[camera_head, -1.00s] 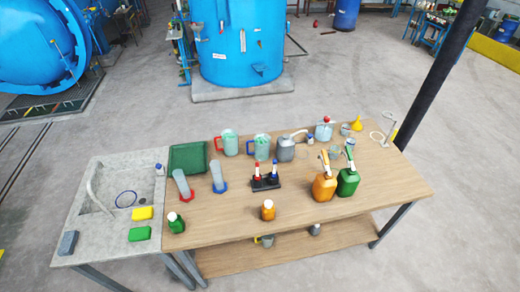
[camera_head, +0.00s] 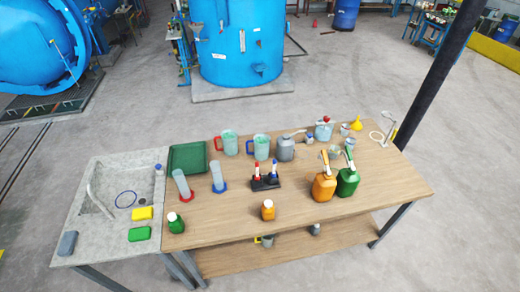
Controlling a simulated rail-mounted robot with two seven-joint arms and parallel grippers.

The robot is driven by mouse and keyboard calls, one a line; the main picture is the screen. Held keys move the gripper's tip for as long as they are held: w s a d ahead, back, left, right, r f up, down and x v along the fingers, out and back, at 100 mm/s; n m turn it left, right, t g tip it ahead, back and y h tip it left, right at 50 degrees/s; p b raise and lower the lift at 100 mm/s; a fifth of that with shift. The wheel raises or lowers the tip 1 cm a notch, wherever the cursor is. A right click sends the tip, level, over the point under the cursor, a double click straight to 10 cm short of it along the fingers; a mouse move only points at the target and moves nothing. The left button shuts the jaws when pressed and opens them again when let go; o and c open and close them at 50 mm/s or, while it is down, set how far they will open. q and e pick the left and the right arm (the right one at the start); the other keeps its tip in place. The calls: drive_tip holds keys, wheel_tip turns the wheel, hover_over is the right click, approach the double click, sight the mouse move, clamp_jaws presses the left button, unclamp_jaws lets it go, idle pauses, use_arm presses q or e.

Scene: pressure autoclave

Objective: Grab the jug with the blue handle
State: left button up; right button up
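The jug with the blue handle (camera_head: 262,146) stands upright toward the back of the wooden table. It is pale green and translucent, with its blue handle on the left side. A similar jug with a red handle (camera_head: 229,143) stands to its left. A grey canister (camera_head: 286,149) stands close on its right. Neither of my grippers shows in the head view.
A sink (camera_head: 112,192) adjoins at left. The front middle is mostly clear.

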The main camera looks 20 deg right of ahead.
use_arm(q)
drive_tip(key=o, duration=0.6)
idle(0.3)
